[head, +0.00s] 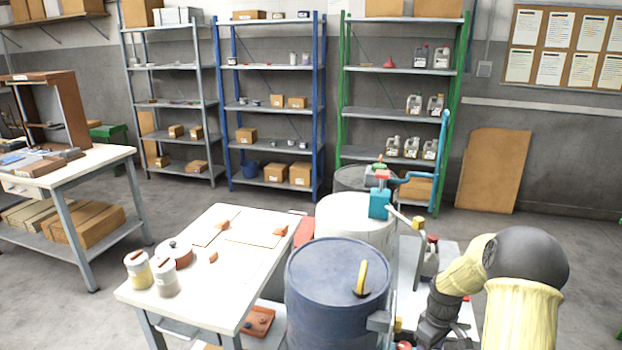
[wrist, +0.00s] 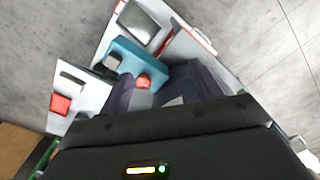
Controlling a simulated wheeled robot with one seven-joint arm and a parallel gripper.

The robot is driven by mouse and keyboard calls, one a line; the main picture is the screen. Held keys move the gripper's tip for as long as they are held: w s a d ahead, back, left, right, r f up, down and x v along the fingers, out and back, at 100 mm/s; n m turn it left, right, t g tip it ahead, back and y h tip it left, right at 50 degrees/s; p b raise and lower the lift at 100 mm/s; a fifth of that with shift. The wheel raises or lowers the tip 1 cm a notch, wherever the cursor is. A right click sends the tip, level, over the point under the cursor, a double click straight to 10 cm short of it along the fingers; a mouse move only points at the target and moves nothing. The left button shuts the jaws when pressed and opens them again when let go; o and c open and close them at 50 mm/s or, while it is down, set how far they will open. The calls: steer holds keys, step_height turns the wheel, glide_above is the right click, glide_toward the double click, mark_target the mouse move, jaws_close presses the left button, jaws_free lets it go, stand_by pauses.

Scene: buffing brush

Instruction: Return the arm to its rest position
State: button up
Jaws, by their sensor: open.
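My arm stands at the right of the head view, with a yellow sleeve and a dark rounded joint. My gripper (head: 434,326) is the dark part at the arm's lower left, beside the blue drum (head: 325,285). Its fingertips are hard to make out there. In the wrist view its black housing fills the bottom, and I see nothing clearly held. A yellow-handled tool (head: 362,279) rests on the blue drum's lid; whether it is the buffing brush I cannot tell.
A teal pump (head: 380,203) rises from a pale drum (head: 345,215) behind the blue drum. A white-topped bench (head: 205,285) with tins stands to the left. Shelves (head: 270,105) line the back wall. Open floor (head: 545,245) shows at the right, behind my arm.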

steer(key=s+a+r+m+t+p, duration=0.1)
steer(key=s+a+r+m+p, duration=0.2)
steer(key=s+a+r, duration=0.4)
steer(key=s+a+r+m+t+p, duration=0.1)
steer(key=s+a+r+m+p, duration=0.2)
steer(key=s+r, duration=0.9)
steer(key=a+r+p, duration=0.3)
steer(key=a, duration=0.2)
steer(key=shift+s+r+m+t, duration=0.25)
steer(key=shift+r+m+t, duration=0.05)
steer(key=shift+r+m, duration=0.1)
steer(key=shift+a, duration=0.1)
steer(key=shift+w, duration=0.1)
